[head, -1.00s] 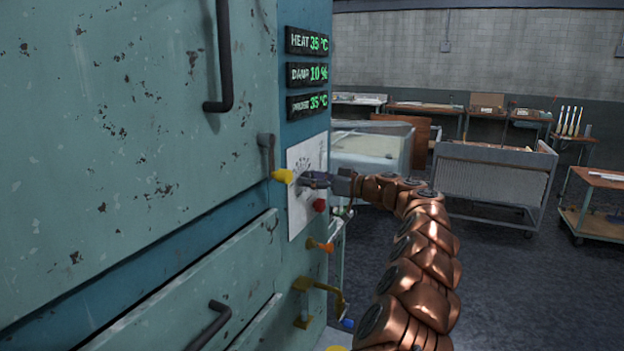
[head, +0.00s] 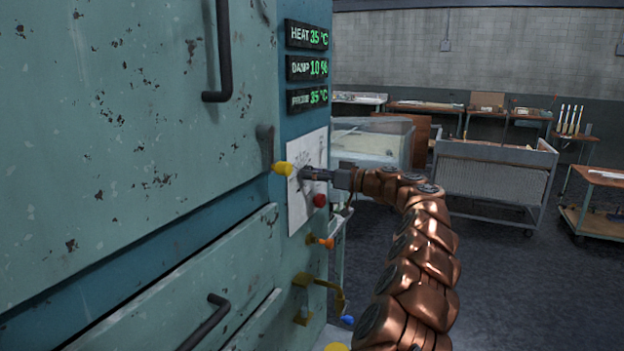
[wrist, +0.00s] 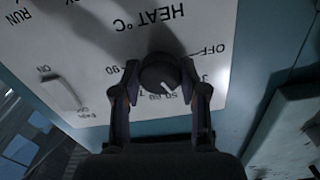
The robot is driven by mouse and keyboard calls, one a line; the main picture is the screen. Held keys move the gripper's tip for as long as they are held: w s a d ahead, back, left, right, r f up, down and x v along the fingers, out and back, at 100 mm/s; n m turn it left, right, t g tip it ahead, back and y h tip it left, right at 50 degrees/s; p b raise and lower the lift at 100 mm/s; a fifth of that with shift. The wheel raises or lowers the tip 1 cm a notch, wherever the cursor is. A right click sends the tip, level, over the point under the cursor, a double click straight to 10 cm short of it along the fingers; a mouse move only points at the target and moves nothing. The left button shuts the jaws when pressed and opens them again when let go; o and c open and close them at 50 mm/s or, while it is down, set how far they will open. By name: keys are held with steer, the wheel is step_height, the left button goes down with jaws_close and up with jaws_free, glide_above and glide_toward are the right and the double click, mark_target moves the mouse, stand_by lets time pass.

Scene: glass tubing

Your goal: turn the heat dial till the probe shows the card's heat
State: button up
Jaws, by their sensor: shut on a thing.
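The heat dial (wrist: 158,72) is a dark round knob on a white panel (wrist: 225,30), seen upside down in the wrist view under "HEAT °C". My gripper (wrist: 160,90) is shut on the dial, one finger at each side. The dial's pale mark points to the scale's lower side, near the 50 and 60. In the head view my gripper (head: 308,174) is at the white panel, and the dial is hidden there. The heat readout (head: 308,35) shows 35 °C, and the probe readout (head: 308,98) shows 35 °C. I cannot make out the card.
The damp readout (head: 308,68) shows 10 %. A yellow knob (head: 283,168), a red knob (head: 319,200) and an orange knob (head: 326,242) sit close to my gripper. A switch (wrist: 62,92) marked ON is on the panel. Open floor lies to the right.

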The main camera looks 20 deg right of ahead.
steer(key=shift+m, duration=0.5)
steer(key=o, duration=1.1)
steer(key=shift+o, duration=0.2)
steer(key=v, duration=1.2)
